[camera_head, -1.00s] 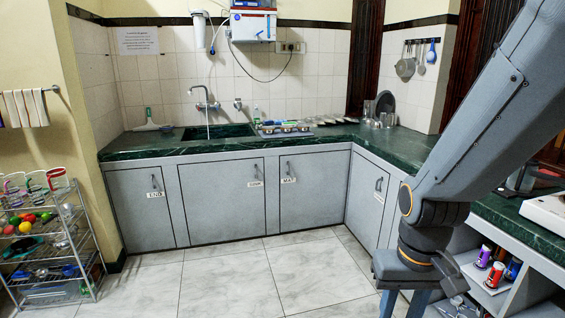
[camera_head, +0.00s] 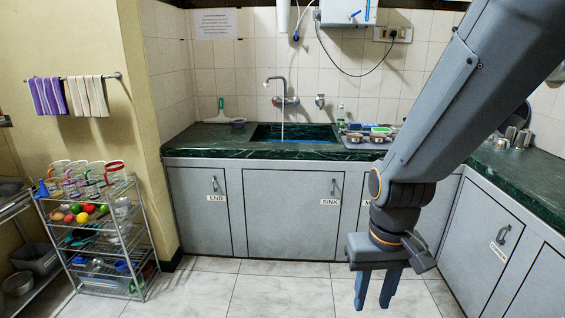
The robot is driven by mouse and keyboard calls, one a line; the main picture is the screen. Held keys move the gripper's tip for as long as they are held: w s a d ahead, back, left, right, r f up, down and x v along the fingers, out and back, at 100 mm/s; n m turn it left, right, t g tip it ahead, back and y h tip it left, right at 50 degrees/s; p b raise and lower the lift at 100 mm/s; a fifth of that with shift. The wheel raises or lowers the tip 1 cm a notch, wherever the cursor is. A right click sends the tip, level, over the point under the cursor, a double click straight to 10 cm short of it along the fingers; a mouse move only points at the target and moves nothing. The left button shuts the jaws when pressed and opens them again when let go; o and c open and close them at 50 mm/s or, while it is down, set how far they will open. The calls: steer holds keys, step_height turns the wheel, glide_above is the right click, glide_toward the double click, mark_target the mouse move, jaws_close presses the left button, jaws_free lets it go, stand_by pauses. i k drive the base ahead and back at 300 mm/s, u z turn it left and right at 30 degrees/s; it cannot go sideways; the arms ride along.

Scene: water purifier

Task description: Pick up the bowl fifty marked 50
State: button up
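No marking "50" is readable in this view. Several small bowls stand in a row in a tray (camera_head: 367,143) on the green counter, right of the sink; my arm partly covers that area. A small dark bowl-like item (camera_head: 237,123) sits on the counter left of the sink. My gripper (camera_head: 376,301) hangs pointing down in front of the cabinets, well below and nearer than the counter. Its two blue fingers are apart with nothing between them.
A sink (camera_head: 294,133) with running water is set in the counter (camera_head: 190,143). A wire rack (camera_head: 100,240) with coloured balls and jugs stands at left. Metal cups (camera_head: 522,138) stand on the right counter. The tiled floor (camera_head: 270,295) ahead is clear.

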mark_target(352, 138)
steer(key=u, duration=0.15)
steer(key=i, duration=1.75)
steer(key=z, duration=0.4)
steer(key=i, duration=1.45)
steer(key=z, duration=0.3)
